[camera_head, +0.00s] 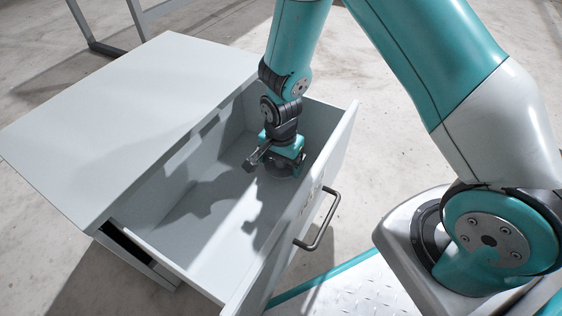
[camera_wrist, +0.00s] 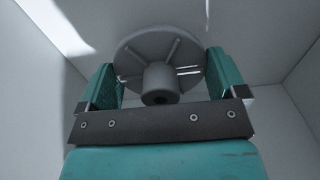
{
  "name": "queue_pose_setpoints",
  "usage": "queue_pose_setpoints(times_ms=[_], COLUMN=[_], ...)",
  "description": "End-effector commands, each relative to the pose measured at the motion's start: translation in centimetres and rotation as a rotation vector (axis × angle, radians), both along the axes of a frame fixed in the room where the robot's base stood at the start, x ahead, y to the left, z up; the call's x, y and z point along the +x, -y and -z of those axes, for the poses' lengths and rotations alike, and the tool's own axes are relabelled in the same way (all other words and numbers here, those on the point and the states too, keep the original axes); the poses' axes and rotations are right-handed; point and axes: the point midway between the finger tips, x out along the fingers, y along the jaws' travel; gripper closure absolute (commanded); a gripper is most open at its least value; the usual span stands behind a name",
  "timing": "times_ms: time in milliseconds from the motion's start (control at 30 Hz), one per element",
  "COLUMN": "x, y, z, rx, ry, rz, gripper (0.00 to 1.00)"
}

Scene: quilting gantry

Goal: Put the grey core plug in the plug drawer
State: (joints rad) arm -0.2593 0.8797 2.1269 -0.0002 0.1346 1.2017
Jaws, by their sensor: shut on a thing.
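The grey core plug (camera_wrist: 160,55) is a round ribbed disc with a central hub, seen in the wrist view between my gripper's two teal fingers. My gripper (camera_wrist: 160,82) is shut on it. In the head view my gripper (camera_head: 283,168) is down inside the open plug drawer (camera_head: 215,245), toward its far right end. The plug is mostly hidden there by the gripper, and I cannot tell whether it touches the drawer floor. The drawer is pale grey, pulled out, and otherwise looks empty.
The drawer's cabinet (camera_head: 130,110) has a bare flat top. The drawer's front panel, with a bar handle (camera_head: 318,222), stands between the gripper and my base. The drawer walls are close around the gripper. Grey metal legs (camera_head: 110,45) stand at the back left.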

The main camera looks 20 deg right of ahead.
Motion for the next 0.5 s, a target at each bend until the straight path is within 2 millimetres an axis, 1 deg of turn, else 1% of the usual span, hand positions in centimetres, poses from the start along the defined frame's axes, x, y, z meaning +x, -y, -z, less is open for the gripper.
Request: queue_pose_setpoints(times_ms=[67, 100, 133, 367, 433, 500], x=[0.0, 0.0, 0.0, 0.0, 0.0, 0.0], y=[0.0, 0.0, 0.0, 0.0, 0.0, 0.0], z=[0.3, 0.2, 0.2, 0.1, -0.5, -1.6], rx=[0.0, 0.0, 0.0, 0.0, 0.001, 0.001], ry=[0.0, 0.0, 0.0, 0.0, 0.001, 0.001], rz=[0.0, 0.0, 0.0, 0.0, 0.0, 0.0], gripper=[0.33, 0.03, 0.0, 0.0, 0.0, 0.0])
